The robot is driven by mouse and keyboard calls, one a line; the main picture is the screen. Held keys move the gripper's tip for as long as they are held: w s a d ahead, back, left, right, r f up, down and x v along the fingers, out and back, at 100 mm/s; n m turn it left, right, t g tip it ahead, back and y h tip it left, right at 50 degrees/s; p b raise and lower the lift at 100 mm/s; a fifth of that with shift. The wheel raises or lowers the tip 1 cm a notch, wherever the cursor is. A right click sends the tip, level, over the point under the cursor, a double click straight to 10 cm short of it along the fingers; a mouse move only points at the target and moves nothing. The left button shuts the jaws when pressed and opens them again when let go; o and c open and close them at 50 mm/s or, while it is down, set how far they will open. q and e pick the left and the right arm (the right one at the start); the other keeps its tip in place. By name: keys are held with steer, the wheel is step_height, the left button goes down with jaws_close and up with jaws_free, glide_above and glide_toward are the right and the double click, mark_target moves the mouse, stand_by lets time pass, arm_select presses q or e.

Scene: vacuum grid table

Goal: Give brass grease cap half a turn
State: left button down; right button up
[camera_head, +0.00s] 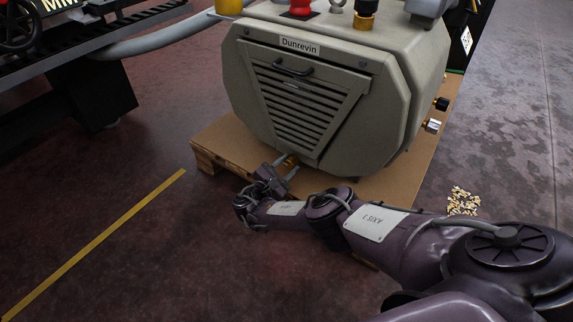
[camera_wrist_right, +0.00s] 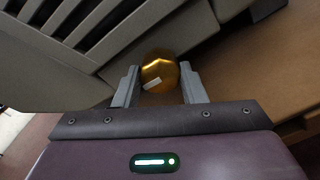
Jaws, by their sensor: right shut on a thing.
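The brass grease cap (camera_wrist_right: 160,72) is a round, shiny gold knob with a small pale mark on its face. It sits low at the front of the grey machine (camera_head: 300,90) labelled Dunrevin, below the louvred panel. My right gripper (camera_wrist_right: 160,84) has its two grey fingers on either side of the cap, shut on it. In the head view, my right gripper (camera_head: 281,173) is at the machine's lower front, where the cap shows only as a small gold spot (camera_head: 288,161). My left gripper is in neither view.
The machine stands on a wooden pallet (camera_head: 212,155) whose edge is close to my right gripper. A yellow floor line (camera_head: 100,240) runs at left, with open dark floor around it. Small scraps (camera_head: 463,201) lie on the floor at right.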

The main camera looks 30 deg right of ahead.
steer(key=m, duration=0.6)
steer(key=shift+p, duration=0.3)
steer(key=shift+m, duration=1.2)
steer(key=m, duration=0.2)
steer(key=shift+m, duration=0.3)
steer(key=shift+m+b, duration=0.5)
steer(key=shift+m, duration=0.7)
steer(key=shift+m+b, duration=0.4)
steer(key=shift+m, duration=1.2)
steer(key=o, duration=1)
steer(key=shift+r+t, duration=0.1)
steer(key=shift+t, duration=0.2)
